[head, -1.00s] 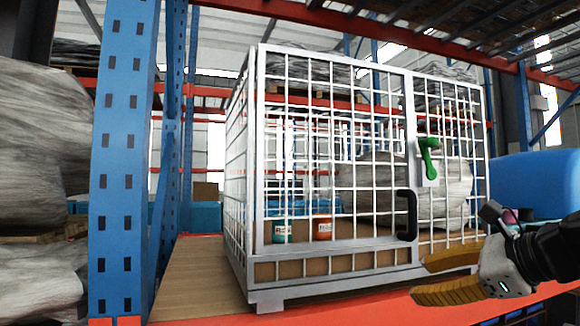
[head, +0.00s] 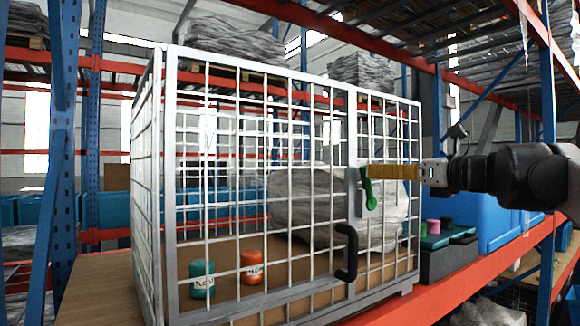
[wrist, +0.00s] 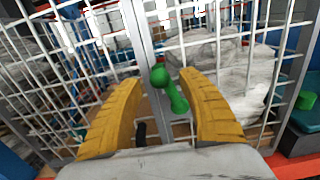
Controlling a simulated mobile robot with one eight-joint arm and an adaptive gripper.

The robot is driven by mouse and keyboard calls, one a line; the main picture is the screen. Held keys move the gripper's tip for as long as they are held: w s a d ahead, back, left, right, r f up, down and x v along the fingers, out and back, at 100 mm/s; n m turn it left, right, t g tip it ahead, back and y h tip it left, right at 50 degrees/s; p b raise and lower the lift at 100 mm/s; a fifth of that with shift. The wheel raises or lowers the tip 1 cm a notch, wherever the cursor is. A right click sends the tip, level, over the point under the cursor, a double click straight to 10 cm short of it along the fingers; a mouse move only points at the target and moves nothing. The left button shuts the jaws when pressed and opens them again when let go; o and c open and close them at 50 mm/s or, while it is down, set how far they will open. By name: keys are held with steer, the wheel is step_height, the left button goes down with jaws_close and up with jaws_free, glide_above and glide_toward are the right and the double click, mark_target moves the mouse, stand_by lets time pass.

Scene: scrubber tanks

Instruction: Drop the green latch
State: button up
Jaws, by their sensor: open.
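The green latch (head: 369,192) is on the grey post of the white wire cage (head: 172,190), above a black handle (head: 346,252). Its lever hangs downward, slightly slanted. My gripper (head: 376,171) reaches in from the right in the head view, its yellow fingers level with the top of the latch. In the wrist view the two fingers (wrist: 160,79) are spread apart, and the green latch (wrist: 170,90) shows between their tips. I cannot tell whether either finger touches it.
Inside the cage are a teal can (head: 202,280), an orange can (head: 253,266) and a grey wrapped bundle (head: 300,205). A dark case (head: 447,258) and blue containers (head: 500,225) stand right of the cage. An orange shelf beam (head: 440,295) runs along the front.

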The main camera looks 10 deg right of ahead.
steer(key=shift+x, duration=1.05)
steer(key=shift+s, duration=0.1)
steer(key=shift+c, duration=0.4)
jaws_close()
